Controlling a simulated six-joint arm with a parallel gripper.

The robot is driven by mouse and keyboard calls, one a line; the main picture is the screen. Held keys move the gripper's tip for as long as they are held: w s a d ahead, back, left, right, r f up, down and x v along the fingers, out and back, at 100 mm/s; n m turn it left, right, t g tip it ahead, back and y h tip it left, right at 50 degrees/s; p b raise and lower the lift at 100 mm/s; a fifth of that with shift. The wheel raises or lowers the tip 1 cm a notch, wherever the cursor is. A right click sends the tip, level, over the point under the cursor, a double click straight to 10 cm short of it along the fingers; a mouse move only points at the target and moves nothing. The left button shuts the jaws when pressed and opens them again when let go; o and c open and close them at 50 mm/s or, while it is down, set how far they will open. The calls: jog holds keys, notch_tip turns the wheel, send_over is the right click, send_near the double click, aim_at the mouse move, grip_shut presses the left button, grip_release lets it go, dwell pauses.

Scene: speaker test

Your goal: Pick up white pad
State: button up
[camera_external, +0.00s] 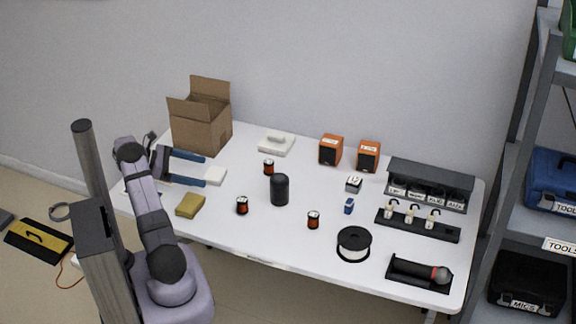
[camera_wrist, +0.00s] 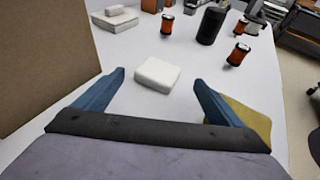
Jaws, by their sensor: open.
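The white pad (camera_wrist: 158,74) is a small block with rounded edges, lying flat on the white table. In the external view the white pad (camera_external: 215,175) shows at the left part of the table, by the tip of the nearer blue finger. My gripper (camera_wrist: 160,85) is open, with its two blue fingers spread wide. In the wrist view the pad lies between and slightly beyond the fingertips, with clear gaps on both sides. My gripper (camera_external: 204,169) also shows in the external view, low over the table. Nothing is held.
A yellow sponge (camera_external: 190,205) lies near the right finger, partly behind it in the wrist view. An open cardboard box (camera_external: 200,125) stands close on the left. A white block on a base (camera_external: 276,144), orange-black cans (camera_external: 242,205) and a black cylinder (camera_external: 280,190) stand beyond.

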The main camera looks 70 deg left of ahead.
aim_at(212, 174)
jog(key=shift+x, duration=2.35)
jog(key=shift+c, duration=0.6)
jog(key=c, duration=0.9)
